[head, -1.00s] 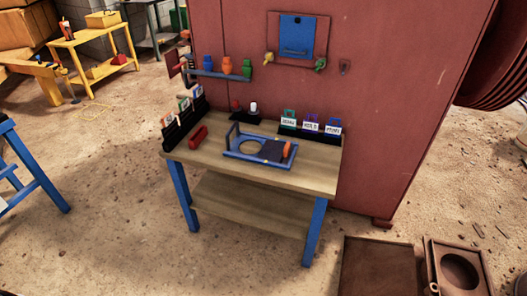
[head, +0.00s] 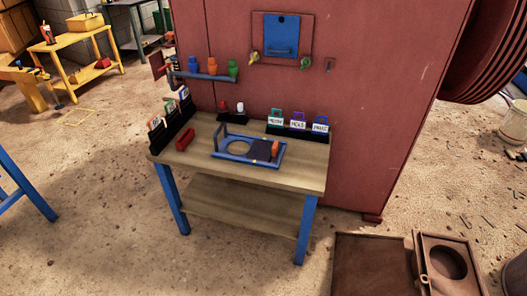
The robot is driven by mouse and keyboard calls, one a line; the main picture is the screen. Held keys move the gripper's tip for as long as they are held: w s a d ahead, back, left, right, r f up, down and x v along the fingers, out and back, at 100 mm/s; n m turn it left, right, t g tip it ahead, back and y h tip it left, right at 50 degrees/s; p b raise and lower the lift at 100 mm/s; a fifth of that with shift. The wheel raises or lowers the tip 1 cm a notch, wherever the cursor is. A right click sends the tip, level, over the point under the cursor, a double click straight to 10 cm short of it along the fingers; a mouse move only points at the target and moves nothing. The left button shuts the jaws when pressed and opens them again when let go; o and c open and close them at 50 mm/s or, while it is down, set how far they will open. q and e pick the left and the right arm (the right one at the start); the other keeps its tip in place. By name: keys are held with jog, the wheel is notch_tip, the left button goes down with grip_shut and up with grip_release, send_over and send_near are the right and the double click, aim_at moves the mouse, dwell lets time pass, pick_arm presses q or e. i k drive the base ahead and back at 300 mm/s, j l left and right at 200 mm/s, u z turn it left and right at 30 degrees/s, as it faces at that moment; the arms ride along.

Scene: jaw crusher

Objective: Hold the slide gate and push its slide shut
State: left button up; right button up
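The slide gate is a blue frame (head: 228,158) lying on the wooden top of a small table with blue legs. A blue upright handle (head: 217,132) rises at its left end. The slide is a dark plate (head: 261,150) at the right part of the frame, with an orange grip (head: 275,148) at its right end. A round opening (head: 238,147) shows uncovered to the left of the plate. Neither of my grippers is in view.
The table (head: 298,178) stands against a large red housing (head: 380,120). A dark rack (head: 178,128) and a red object (head: 185,139) are left of the gate, with a row of tags (head: 298,124) behind. Rusty plates (head: 372,262) lie at lower right. The ground in front is clear.

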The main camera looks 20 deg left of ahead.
aim_at(266, 152)
jog(key=i+j+u, duration=0.25)
jog(key=i+j, duration=0.45)
